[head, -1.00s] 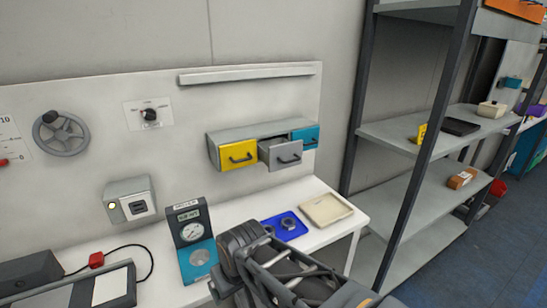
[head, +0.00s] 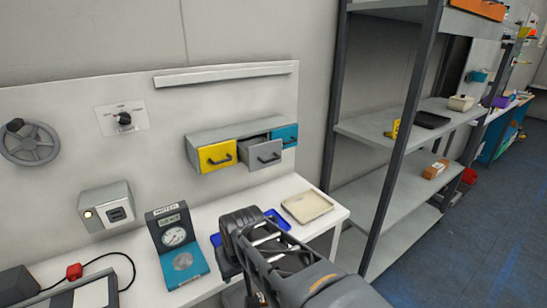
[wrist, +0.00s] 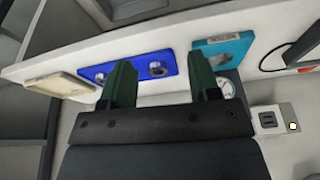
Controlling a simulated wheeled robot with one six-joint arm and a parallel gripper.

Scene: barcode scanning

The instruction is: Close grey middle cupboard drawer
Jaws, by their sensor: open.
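The grey middle drawer (head: 264,155) sits in the wall cupboard (head: 230,133) between a yellow drawer (head: 216,155) on the left and a teal drawer (head: 284,136) on the right. The grey drawer is pulled out, its open top showing behind its front, and it has a dark handle. The drawers are not in the wrist view.
A blue tray (wrist: 125,68) with round metal parts, a beige tray (head: 307,206) and a teal meter (head: 178,249) are on the white table. A metal shelf rack (head: 400,135) stands to the right. The wall panel below the cupboard is clear.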

